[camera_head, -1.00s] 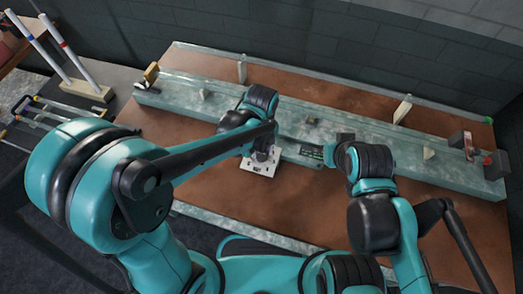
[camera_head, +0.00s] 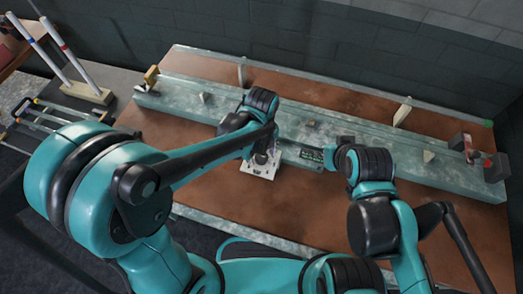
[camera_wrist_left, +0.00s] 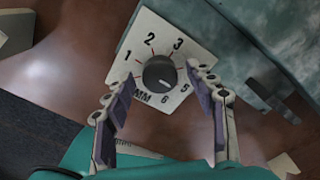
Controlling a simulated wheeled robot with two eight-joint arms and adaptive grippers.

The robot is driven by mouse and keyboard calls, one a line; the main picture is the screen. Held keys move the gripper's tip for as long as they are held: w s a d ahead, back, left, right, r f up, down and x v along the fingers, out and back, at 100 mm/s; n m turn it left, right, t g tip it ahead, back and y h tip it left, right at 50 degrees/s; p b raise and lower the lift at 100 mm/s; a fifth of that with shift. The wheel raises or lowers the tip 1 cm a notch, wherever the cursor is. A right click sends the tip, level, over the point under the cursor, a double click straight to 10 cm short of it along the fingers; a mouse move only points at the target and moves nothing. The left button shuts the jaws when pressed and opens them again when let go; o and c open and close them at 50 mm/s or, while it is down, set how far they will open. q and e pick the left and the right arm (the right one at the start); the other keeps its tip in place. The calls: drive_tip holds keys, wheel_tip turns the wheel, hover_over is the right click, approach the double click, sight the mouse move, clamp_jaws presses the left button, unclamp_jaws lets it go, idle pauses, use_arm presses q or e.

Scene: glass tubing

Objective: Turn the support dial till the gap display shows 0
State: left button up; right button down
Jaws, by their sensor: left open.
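The support dial is a black round knob (camera_wrist_left: 160,73) on a white plate (camera_wrist_left: 148,34) with red ticks, numbers and "MM"; a small pale mark shows low on the knob. In the head view the plate (camera_head: 251,167) lies in front of the long glassy beam, partly under my left wrist. My left gripper (camera_wrist_left: 157,77) is open, its fingers on either side of the knob; I cannot tell whether they touch it. A small dark greenish panel (camera_head: 312,155), perhaps the gap display, sits on the beam's front; its digits are too small to read. My right gripper's fingers are hidden behind its wrist.
The long pale beam (camera_head: 420,172) crosses the brown table (camera_head: 215,190), with small wedges and blocks on it. A dark block with a red part (camera_head: 474,154) stands at its right end. A rack with rods (camera_head: 85,92) is at the left.

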sight(261, 156)
use_arm(q)
wheel_tip(261, 156, up, 12)
idle(0.4)
idle(0.4)
